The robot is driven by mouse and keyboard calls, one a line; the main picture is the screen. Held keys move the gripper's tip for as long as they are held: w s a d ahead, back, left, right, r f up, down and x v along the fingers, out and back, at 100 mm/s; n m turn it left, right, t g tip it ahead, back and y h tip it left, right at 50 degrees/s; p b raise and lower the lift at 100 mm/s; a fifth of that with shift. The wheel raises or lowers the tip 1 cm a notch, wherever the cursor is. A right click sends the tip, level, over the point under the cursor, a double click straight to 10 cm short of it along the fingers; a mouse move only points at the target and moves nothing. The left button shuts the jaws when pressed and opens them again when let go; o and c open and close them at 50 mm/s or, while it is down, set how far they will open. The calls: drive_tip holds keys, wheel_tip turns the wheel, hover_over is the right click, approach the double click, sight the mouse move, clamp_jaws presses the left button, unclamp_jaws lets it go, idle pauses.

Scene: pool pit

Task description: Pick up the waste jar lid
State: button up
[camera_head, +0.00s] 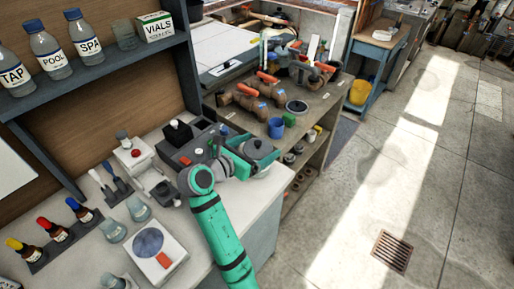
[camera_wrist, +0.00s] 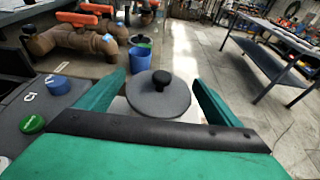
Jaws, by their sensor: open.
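The waste jar lid is a grey disc with a black knob. In the wrist view the lid (camera_wrist: 146,98) lies between the two green fingers of my gripper (camera_wrist: 160,85), with a gap to each finger. In the head view the lid (camera_head: 256,149) sits at the right end of the white counter, with my gripper (camera_head: 250,158) around it. My gripper is open. The jar under the lid is mostly hidden by the lid and the fingers.
A grey device (camera_head: 190,145) with coloured caps stands close on the left. A blue cup (camera_head: 276,127) and brown pipe valves (camera_head: 245,100) with orange handles stand on the shelf bench beyond. Glass beakers (camera_head: 138,209) and a round-topped scale (camera_head: 150,243) occupy the near counter.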

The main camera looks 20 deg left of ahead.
drive_tip(key=c, duration=0.9)
